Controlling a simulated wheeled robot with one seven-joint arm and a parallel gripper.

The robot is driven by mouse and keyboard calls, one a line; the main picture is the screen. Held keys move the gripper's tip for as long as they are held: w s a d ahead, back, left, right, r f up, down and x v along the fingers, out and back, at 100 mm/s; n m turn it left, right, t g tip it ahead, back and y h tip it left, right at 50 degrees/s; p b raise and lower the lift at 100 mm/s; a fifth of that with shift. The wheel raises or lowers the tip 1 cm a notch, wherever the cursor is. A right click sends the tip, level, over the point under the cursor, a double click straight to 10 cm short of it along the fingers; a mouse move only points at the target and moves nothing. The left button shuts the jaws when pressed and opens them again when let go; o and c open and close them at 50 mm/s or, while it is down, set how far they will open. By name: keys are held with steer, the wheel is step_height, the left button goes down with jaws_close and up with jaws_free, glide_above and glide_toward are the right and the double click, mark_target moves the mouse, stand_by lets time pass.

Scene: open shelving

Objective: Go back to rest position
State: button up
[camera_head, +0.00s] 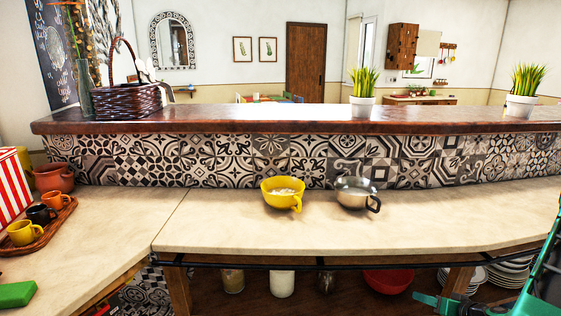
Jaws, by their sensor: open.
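Teal and black parts of my arm show at the lower right edge of the picture, in front of the counter's right end. I cannot make out any gripper fingers, and no object is seen held. A yellow cup-like bowl with a handle (283,192) stands upright on the counter (230,225), with something pale inside. A metal cup with a dark handle (355,192) stands just to its right, apart from it.
A wooden tray (45,240) with small cups is at the left, near a red-striped box (12,187) and a green block (16,294). A raised wooden ledge (250,116) runs behind. A red bowl (388,280) and plates (510,272) are below. The counter's front middle is clear.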

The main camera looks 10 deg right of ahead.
steer(key=s+a+r+n+g+y, duration=0.1)
steer(key=s+a+r+n+g, duration=0.15)
steer(key=a+r, duration=0.45)
steer(key=s+a+r+n+g+y, duration=0.1)
steer(key=a+r+g, duration=0.3)
steer(key=a+r, duration=0.2)
steer(key=s+a+r+m+g+h, duration=0.1)
steer(key=s+a+r, duration=0.3)
steer(key=s+r, duration=0.4)
steer(key=s+a+r+m+g+h, duration=0.1)
steer(key=s+a+r+m+g, duration=0.2)
steer(key=s+r, duration=0.5)
steer(key=s+m, duration=0.1)
steer(key=s, duration=0.3)
steer(key=shift+s+a+r+g, duration=0.15)
steer(key=shift+a+r+g, duration=0.1)
steer(key=shift+a+g, duration=0.1)
